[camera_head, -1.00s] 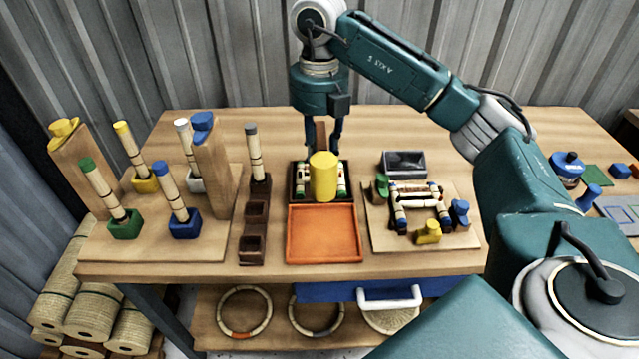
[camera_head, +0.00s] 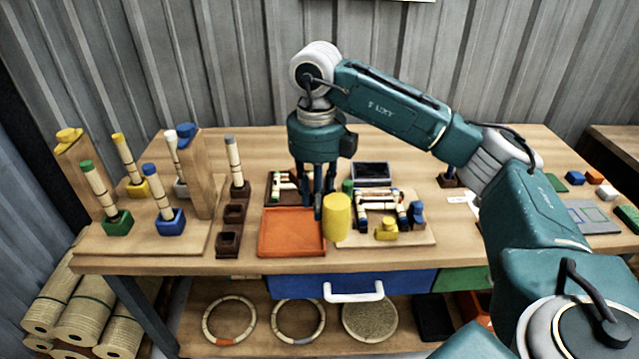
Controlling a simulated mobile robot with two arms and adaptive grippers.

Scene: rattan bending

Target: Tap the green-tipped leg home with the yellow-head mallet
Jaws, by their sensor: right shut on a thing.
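The yellow-head mallet (camera_head: 337,217) is in my right gripper (camera_head: 321,203), which is shut on it, with the fingers partly hiding its handle. The yellow head shows above the right corner of the orange tray and the left edge of the right board. The green-tipped leg (camera_head: 98,190) is a pale rattan stick leaning in a green block (camera_head: 117,222) on the left board, well left of the mallet. A small green piece (camera_head: 347,186) stands on the right board, just behind the mallet head. My left gripper is not in view.
Blue-, yellow- and white-tipped sticks stand in blocks near two wooden posts (camera_head: 203,175). A dark socket row (camera_head: 232,214) holds a grey-tipped stick. The orange tray (camera_head: 291,232) is empty. A rattan frame (camera_head: 379,207) lies on the right board (camera_head: 425,237).

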